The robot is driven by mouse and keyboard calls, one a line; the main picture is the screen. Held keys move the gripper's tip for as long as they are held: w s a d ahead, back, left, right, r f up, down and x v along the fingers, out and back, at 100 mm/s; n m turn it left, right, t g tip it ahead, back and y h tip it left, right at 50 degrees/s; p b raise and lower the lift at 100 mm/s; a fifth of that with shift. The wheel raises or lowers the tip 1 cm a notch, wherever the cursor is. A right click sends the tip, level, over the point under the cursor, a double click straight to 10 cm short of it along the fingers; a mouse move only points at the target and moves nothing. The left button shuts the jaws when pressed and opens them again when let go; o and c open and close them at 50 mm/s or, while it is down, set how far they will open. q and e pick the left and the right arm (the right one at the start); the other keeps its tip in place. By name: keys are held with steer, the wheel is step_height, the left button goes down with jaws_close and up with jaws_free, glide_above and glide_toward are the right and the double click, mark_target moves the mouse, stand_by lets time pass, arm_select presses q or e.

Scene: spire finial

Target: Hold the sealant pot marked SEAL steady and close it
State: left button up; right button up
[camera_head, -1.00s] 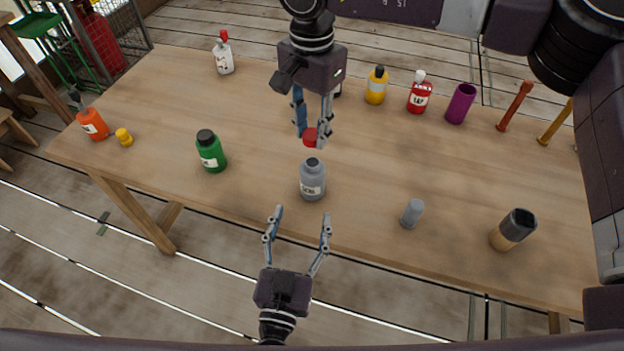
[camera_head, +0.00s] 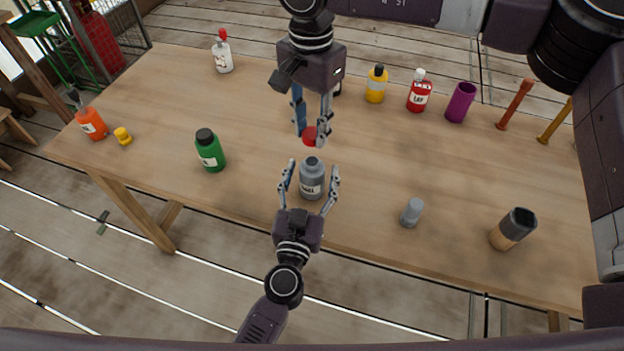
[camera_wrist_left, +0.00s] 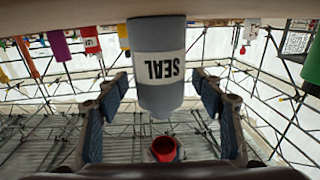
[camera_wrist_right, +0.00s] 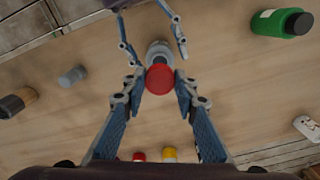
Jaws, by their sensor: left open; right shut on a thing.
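The grey sealant pot (camera_head: 312,186) stands upright and open on the table near its front edge. Its SEAL label shows upside down in the left wrist view (camera_wrist_left: 158,66). My left gripper (camera_head: 313,167) is open, with a finger on either side of the pot and gaps beside it. My right gripper (camera_head: 311,140) is shut on a red cap (camera_head: 309,133), just behind and above the pot's mouth. The red cap also shows in the left wrist view (camera_wrist_left: 163,148). In the right wrist view the cap (camera_wrist_right: 160,79) partly hides the pot.
A green bottle (camera_head: 210,152) stands to the left and a small grey cylinder (camera_head: 411,212) to the right. Yellow (camera_head: 376,88) and red (camera_head: 419,96) bottles and a purple cup (camera_head: 461,103) stand behind. Bare table lies between.

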arm_select(q)
steer(key=shift+c, duration=0.7)
jaws_close()
arm_select(e)
glide_above(311, 162)
steer(key=shift+f, duration=2.5)
steer(key=shift+f, duration=0.9)
steer(key=shift+f, duration=0.55)
